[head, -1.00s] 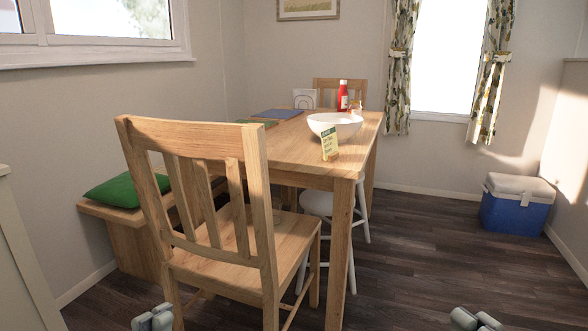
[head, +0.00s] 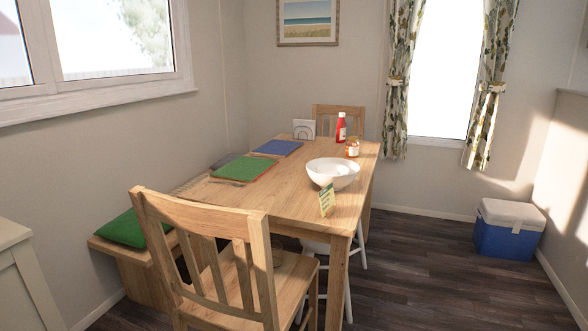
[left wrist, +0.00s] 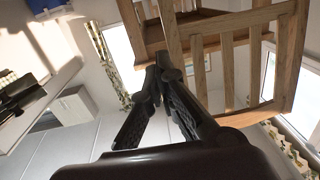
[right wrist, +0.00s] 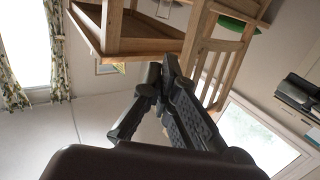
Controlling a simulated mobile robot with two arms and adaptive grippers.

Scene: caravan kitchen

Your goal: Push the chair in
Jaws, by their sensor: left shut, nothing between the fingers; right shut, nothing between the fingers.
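The near wooden chair (head: 200,211) stands upright at the near end of the wooden table (head: 285,206), its slatted back towards me. Its seat front reaches near the table's end; how far under it goes is hard to tell. My left gripper (left wrist: 160,68) is shut and empty. In the left wrist view the chair (left wrist: 232,22) shows close beyond its fingertips. My right gripper (right wrist: 160,75) is shut and empty, with the chair (right wrist: 143,40) just beyond it in the right wrist view. Contact cannot be told. Neither gripper shows in the head view.
A bench with a green cushion (head: 122,229) runs along the table's left side. A white stool (head: 316,246) is partly under the table's right side. A white bowl (head: 333,172) and bottles stand on top. A blue cooler (head: 508,232) stands far right, with clear floor between.

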